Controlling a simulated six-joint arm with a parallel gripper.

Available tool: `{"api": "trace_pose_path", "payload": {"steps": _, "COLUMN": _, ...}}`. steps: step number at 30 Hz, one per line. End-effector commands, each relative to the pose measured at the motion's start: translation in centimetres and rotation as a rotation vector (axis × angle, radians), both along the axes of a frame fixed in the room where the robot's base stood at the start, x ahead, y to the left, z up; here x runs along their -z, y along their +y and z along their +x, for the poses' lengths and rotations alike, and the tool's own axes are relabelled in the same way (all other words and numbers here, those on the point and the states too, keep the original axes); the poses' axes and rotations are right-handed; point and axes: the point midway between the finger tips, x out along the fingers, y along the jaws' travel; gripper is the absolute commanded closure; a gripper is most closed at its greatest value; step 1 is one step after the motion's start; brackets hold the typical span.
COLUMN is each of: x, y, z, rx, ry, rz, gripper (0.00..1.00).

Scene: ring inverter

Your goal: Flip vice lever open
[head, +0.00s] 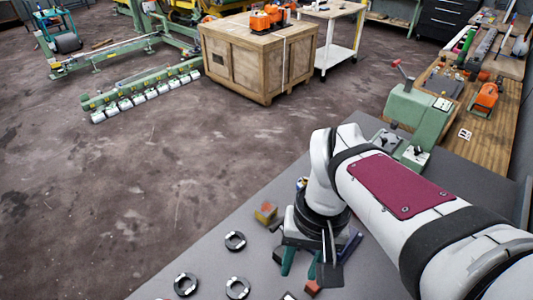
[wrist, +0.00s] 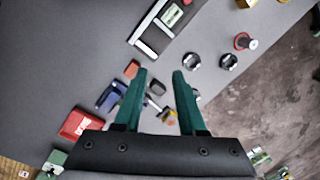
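My gripper (head: 301,265) hangs low over the grey table, fingers pointing down. In the wrist view its two green fingers (wrist: 160,73) are apart with nothing gripped between them. A blue part (wrist: 112,97) lies just left of the left finger. I cannot tell for certain which part is the vice or its lever. A grey frame with a green label (wrist: 163,24) lies beyond the fingertips. My arm hides part of the table in the head view.
Black rings (head: 235,241) lie on the grey table (head: 215,262). A red box (wrist: 80,125) lies left of the fingers in the wrist view. A green machine with a red-tipped handle (head: 413,110) stands behind my arm. A wooden crate (head: 258,60) stands on the floor.

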Motion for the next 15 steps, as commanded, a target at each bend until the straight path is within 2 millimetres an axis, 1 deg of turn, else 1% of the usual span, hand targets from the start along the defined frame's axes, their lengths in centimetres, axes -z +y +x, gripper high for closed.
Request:
{"api": "trace_pose_path", "payload": {"steps": 1, "x": 0.2, "y": 0.5, "z": 3.2, "rx": -0.098, "ry": 0.010, "rz": -0.013, "gripper": 0.71}}
{"api": "trace_pose_path", "payload": {"steps": 2, "x": 0.4, "y": 0.8, "z": 5.2, "rx": -0.164, "ry": 0.011, "rz": -0.022, "gripper": 0.76}}
{"api": "trace_pose_path", "payload": {"steps": 3, "x": 0.9, "y": 1.3, "z": 7.8, "rx": -0.254, "ry": 0.014, "rz": -0.034, "gripper": 0.83}}
{"api": "trace_pose_path", "payload": {"steps": 4, "x": 1.4, "y": 1.7, "z": 9.7, "rx": -0.320, "ry": 0.018, "rz": -0.042, "gripper": 0.89}}
{"api": "trace_pose_path", "payload": {"steps": 5, "x": 2.2, "y": 2.2, "z": 11.6, "rx": -0.387, "ry": 0.021, "rz": -0.051, "gripper": 0.94}}
{"api": "trace_pose_path", "payload": {"steps": 6, "x": 3.3, "y": 2.9, "z": 13.9, "rx": -0.472, "ry": 0.025, "rz": -0.061, "gripper": 1.00}}
{"api": "trace_pose_path", "payload": {"steps": 8, "x": 5.2, "y": 3.9, "z": 17.0, "rx": -0.592, "ry": 0.031, "rz": -0.074, "gripper": 1.00}}
{"api": "trace_pose_path", "payload": {"steps": 9, "x": 6.6, "y": 4.6, "z": 18.7, "rx": -0.666, "ry": 0.037, "rz": -0.083, "gripper": 1.00}}
{"api": "trace_pose_path", "payload": {"steps": 12, "x": 9.8, "y": 6.1, "z": 21.7, "rx": -0.813, "ry": 0.049, "rz": -0.099, "gripper": 1.00}}
{"api": "trace_pose_path", "payload": {"steps": 15, "x": 12.0, "y": 7.0, "z": 23.4, "rx": -0.905, "ry": 0.055, "rz": -0.107, "gripper": 1.00}}
